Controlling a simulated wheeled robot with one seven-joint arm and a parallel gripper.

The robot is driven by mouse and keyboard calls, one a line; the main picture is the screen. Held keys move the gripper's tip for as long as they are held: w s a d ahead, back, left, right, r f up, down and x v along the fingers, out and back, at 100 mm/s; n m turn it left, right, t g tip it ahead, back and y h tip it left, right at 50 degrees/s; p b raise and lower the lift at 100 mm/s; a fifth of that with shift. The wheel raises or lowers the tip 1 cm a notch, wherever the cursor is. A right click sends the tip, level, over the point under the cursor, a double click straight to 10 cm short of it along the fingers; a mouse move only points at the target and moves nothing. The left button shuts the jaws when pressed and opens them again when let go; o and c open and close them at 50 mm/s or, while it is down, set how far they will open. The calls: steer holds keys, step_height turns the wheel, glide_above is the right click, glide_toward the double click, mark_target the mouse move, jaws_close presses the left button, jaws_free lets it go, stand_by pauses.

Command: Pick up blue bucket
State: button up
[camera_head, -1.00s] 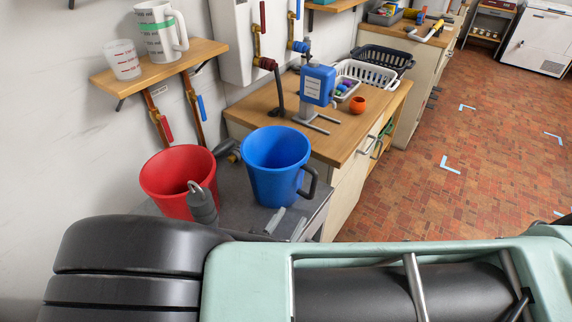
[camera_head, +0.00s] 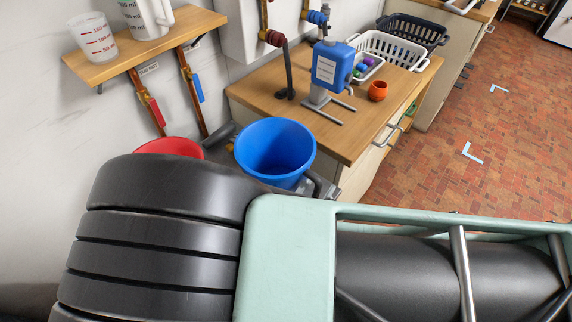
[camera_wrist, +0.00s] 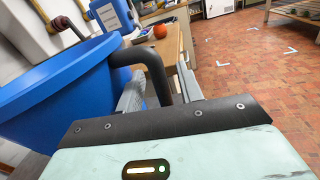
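The blue bucket (camera_head: 272,150) stands upright beside the wooden counter, its lower part hidden behind my arm. Its wall fills the left of the wrist view (camera_wrist: 60,95). Its dark grey handle (camera_wrist: 152,65) curves down on the side facing my gripper. My gripper (camera_wrist: 160,92) is at the handle, with one light grey finger on each side of it. The fingers look apart, and the handle runs between them. Whether either finger touches the handle is not clear. In the head view the fingers are mostly hidden behind my arm.
A red bucket (camera_head: 170,147) is just left of the blue one, mostly hidden by my arm. A shelf (camera_head: 150,48) with jugs hangs at left. Floor at right is clear.

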jaws_close()
